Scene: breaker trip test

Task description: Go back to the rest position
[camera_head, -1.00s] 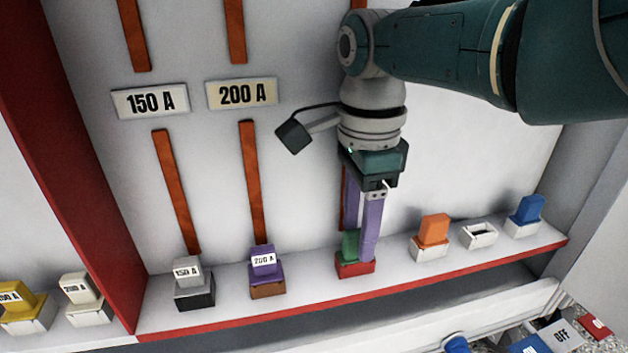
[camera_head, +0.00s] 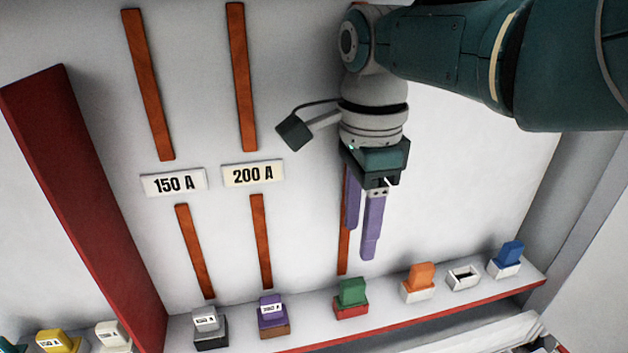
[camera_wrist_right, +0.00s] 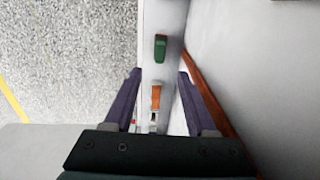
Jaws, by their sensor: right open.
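My right gripper (camera_head: 362,222) hangs down in front of the grey panel in the head view. Its two purple fingers are apart with nothing between them. The green block (camera_head: 352,291) sits in its red base on the shelf, below the fingertips and clear of them. In the right wrist view the open fingers (camera_wrist_right: 158,100) frame the shelf, with the green block (camera_wrist_right: 160,47) ahead and an orange block (camera_wrist_right: 155,97) between the fingers in the picture. My left gripper is in neither view.
The white shelf (camera_head: 320,318) also holds a grey block (camera_head: 206,319), a purple block (camera_head: 271,307), an orange block (camera_head: 421,276), an empty socket (camera_head: 463,277) and a blue block (camera_head: 510,253). A red divider (camera_head: 85,200) stands at left. Copper strips (camera_head: 262,240) run along the panel.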

